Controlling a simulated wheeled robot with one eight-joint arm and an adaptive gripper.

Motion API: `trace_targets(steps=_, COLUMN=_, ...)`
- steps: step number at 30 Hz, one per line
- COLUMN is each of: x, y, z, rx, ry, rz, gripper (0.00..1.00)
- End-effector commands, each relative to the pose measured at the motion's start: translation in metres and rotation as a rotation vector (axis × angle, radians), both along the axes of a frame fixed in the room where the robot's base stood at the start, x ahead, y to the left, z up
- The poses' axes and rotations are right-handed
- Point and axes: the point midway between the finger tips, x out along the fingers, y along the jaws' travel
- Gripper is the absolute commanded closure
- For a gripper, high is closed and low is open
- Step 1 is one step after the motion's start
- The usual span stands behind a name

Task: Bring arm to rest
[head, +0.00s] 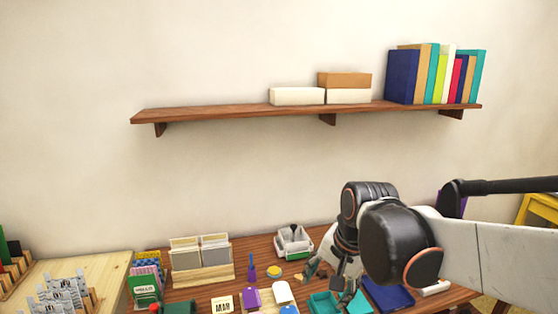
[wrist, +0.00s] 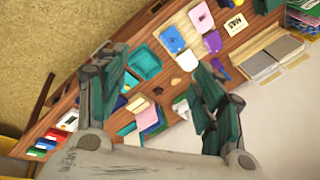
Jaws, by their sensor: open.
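My arm reaches in from the right in the head view, and my gripper (head: 331,281) hangs over the right part of the wooden desk (head: 214,297). In the wrist view my gripper (wrist: 160,68) has its two dark green fingers spread wide apart, with nothing held between them. Past the fingers lie a teal tray (wrist: 145,62), a blue piece (wrist: 172,39) and a purple piece (wrist: 213,41) on the desk. The fingers look clear of these things, but their exact height cannot be told. My arm hides part of the desk's right side in the head view.
A wooden shelf (head: 230,112) with boxes and books runs along the wall above my arm. The wall space between shelf and desk is free.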

Motion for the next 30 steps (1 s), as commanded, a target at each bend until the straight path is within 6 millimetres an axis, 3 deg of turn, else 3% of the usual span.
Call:
trace_targets(steps=8, x=-0.059, y=-0.045, z=0.013, rx=-0.133, ry=-0.171, rz=0.211, gripper=0.39)
trace_targets(steps=18, x=-0.118, y=-0.084, z=0.004, rx=-0.336, ry=-0.333, rz=0.451, gripper=0.39)
trace_targets(steps=23, x=-0.131, y=-0.092, z=0.0, rx=-0.395, ry=-0.366, rz=0.511, gripper=0.39)
trace_targets(steps=30, x=-0.131, y=-0.092, z=0.0, rx=-0.395, ry=-0.366, rz=0.511, gripper=0.39)
